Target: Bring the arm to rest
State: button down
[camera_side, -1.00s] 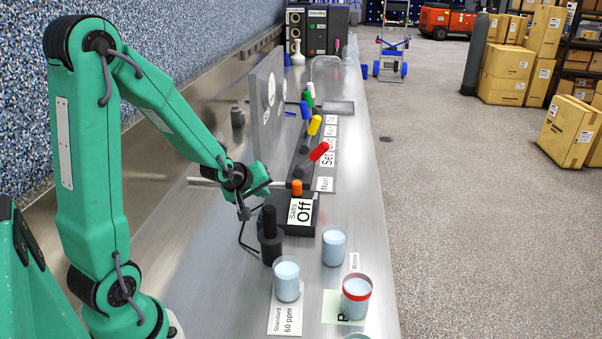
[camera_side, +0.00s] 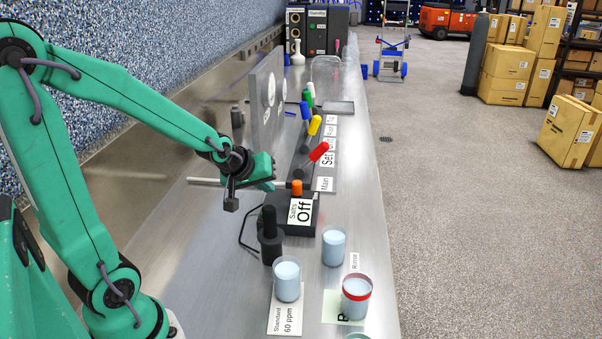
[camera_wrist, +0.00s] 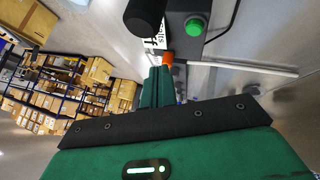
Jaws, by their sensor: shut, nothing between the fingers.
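My gripper (camera_side: 272,178) is in the side view, held above the steel bench (camera_side: 215,270) just left of the black box marked "Off" (camera_side: 306,222). Its fingers point right, roughly level. In the wrist view the green fingers (camera_wrist: 158,85) lie together with nothing between them. The orange knob (camera_side: 297,187) on the box is close to the fingertips in the side view; I cannot tell the exact gap. The knob also shows past the fingertips in the wrist view (camera_wrist: 167,57).
A black upright holder (camera_side: 270,245) stands in front of the box. Cups of pale blue liquid stand at the front: one (camera_side: 287,282), one (camera_side: 334,246), and one with a red band (camera_side: 356,297). Coloured levers (camera_side: 318,152) line the panel behind. The bench left of the holder is clear.

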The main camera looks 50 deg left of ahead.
jog(key=s+d+r+m+g+h, duration=0.1)
jog(key=s+d+r+m, duration=0.3)
jog(key=s, duration=0.3)
jog(key=s+d+r+m+g+h, duration=0.1)
jog(key=s+d+r+m, duration=0.3)
jog(key=s+d+m, duration=0.2)
jog(key=shift+s+d+r, duration=0.3)
jog(key=shift+s+d, duration=0.2)
jog(key=shift+s, duration=0.25)
